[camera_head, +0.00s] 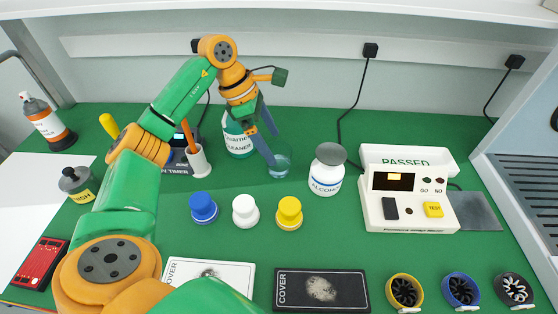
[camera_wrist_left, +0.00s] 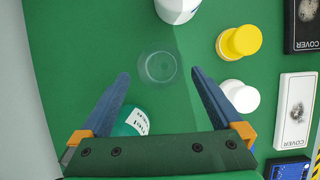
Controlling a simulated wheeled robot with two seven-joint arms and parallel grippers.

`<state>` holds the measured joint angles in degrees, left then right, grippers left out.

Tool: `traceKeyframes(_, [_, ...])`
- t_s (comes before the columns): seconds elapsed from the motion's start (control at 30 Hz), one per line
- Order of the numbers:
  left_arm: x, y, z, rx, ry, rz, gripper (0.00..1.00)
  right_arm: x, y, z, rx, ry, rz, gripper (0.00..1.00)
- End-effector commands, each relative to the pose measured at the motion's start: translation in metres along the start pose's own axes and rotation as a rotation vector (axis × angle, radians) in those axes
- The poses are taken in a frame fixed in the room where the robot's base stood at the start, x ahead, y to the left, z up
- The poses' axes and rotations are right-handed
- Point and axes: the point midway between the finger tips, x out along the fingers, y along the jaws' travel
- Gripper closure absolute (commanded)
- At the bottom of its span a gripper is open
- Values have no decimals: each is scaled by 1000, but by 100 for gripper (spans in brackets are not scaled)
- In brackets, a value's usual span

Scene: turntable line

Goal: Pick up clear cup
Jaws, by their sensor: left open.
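The clear cup (camera_head: 280,161) stands on the green bench in the head view, just right of my left gripper's fingertips. In the left wrist view the cup (camera_wrist_left: 160,67) shows as a faint transparent ring ahead of the fingers, roughly centred between them. My left gripper (camera_head: 262,143) is open and empty, with its blue fingers angled down toward the bench beside the cup. Its fingers also show spread apart in the left wrist view (camera_wrist_left: 160,76). In the head view one finger lies very near the cup's left side; I cannot tell whether they touch. My right gripper is not in view.
A green-labelled bottle (camera_head: 237,138) stands close behind the left fingers. A white alcohol jar (camera_head: 326,172) stands right of the cup. Blue (camera_head: 203,208), white (camera_head: 245,210) and yellow (camera_head: 289,214) capped jars stand in front. A tester (camera_head: 407,208) is at right.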

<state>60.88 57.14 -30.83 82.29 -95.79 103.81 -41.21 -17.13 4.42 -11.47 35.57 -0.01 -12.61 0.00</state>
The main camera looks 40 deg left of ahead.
Motion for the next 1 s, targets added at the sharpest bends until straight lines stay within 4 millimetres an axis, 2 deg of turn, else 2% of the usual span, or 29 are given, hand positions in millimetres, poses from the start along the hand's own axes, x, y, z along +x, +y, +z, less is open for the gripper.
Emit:
traceKeyframes(0.17, [21,-1,2,0,2,-5,0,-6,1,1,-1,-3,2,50])
traceKeyframes(0.3, [48,-2,7,0,1,-7,0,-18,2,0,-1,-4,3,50])
traceKeyframes(0.4, [64,-2,6,0,0,-4,0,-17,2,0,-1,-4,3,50])
traceKeyframes(0.63, [70,-1,5,0,0,0,0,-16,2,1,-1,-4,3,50])
traceKeyframes(0.67, [70,-1,5,0,0,0,3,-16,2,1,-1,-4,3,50])
traceKeyframes(0.93, [70,-1,5,0,0,0,76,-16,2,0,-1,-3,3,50])
traceKeyframes(0.97, [70,-1,5,0,0,0,83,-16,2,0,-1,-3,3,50])
traceKeyframes(1.0, [70,-1,5,0,0,0,83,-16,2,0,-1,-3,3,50])
